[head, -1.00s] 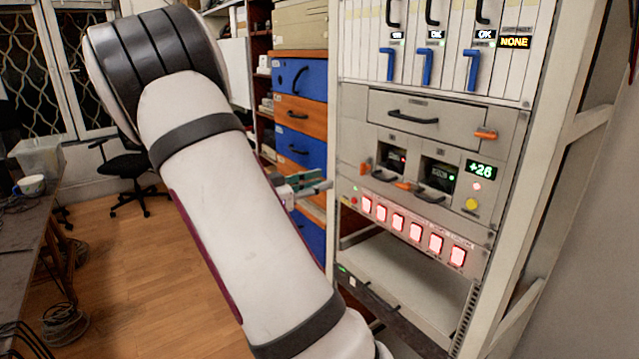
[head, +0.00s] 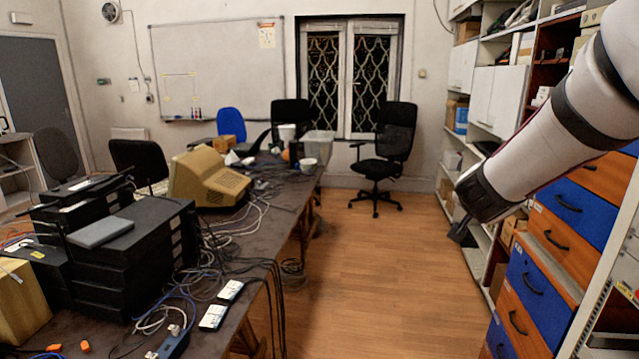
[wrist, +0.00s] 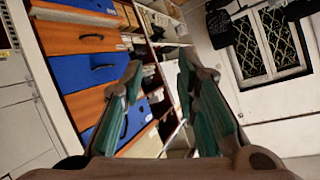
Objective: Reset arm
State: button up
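My white arm (head: 560,125) reaches in from the right edge of the head view, in front of the shelves and drawers. In the wrist view my gripper (wrist: 160,72) shows two green-padded fingers standing apart, with nothing between them. It is tilted and faces the drawer cabinet and shelves, touching nothing that I can see. In the head view the gripper is mostly hidden behind the arm.
Blue and orange drawers (head: 533,285) stand close to my arm at the right. A long table (head: 285,205) with black boxes (head: 135,250), a beige monitor (head: 205,175) and cables runs along the left. A black chair (head: 385,150) stands at the back. The wooden floor (head: 370,285) between is clear.

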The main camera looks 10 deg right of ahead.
jog(key=s+a+r+n+y, duration=0.1)
jog(key=s+a+n+y, duration=0.35)
jog(key=a, duration=0.45)
jog(key=s+a+r+n+y, duration=0.1)
jog(key=s+a+n+y, duration=0.25)
jog(key=s+a, duration=0.45)
jog(key=s+a+f+n+g, duration=0.1)
jog(key=s+f+n+g, duration=0.1)
jog(key=s, duration=0.7)
jog(key=s+a+f+n+g, duration=0.1)
jog(key=s+a+f+g, duration=0.1)
jog(key=s, duration=0.7)
jog(key=shift+f+n+g+h, duration=0.4)
jog(key=shift+f+g, duration=0.25)
jog(key=shift+g, duration=0.25)
